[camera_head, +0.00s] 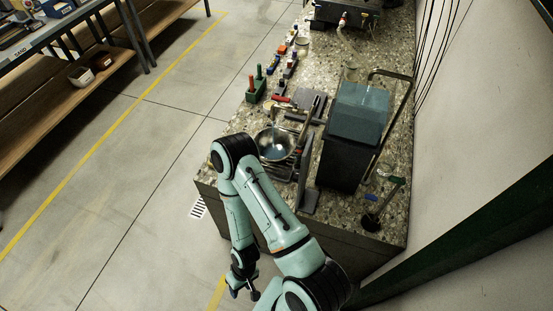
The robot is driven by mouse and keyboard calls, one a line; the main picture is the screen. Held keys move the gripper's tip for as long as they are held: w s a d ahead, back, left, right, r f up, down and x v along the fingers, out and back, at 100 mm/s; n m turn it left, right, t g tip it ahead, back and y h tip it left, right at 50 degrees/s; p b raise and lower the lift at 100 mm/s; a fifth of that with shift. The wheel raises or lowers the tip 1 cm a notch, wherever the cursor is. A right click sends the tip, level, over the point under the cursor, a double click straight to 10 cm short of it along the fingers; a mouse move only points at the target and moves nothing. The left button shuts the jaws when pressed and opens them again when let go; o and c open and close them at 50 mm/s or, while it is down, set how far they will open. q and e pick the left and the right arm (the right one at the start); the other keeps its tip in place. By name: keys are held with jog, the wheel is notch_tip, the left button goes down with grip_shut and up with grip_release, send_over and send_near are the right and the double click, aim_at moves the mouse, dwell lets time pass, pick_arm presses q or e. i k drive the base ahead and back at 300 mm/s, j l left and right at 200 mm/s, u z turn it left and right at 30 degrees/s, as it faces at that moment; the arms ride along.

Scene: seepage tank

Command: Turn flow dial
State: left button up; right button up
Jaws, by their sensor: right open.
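The seepage tank (345,160) is a dark box with a translucent blue-grey upper part. It stands on the right side of the speckled counter (318,58). I cannot make out the flow dial for certain. A dark device (347,12) with small red and white fittings and a pale hose stands at the counter's far end; whether the dial is on it is too small to tell. My right gripper (244,293) hangs low beside the counter's near end, open and empty, apart from the tank and the device. My left gripper is out of view.
A metal bowl (275,144) stands left of the tank, partly near my right arm. A green block with red and green handles (256,90) and several small coloured items line the counter's left edge. A wall bounds the right. The floor (150,150) at left is clear.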

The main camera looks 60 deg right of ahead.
aim_at(296, 178)
jog(key=i+j+z, duration=0.1)
jog(key=i+j, duration=0.5)
jog(key=z, duration=3)
jog(key=j, duration=0.2)
jog(key=k, duration=0.05)
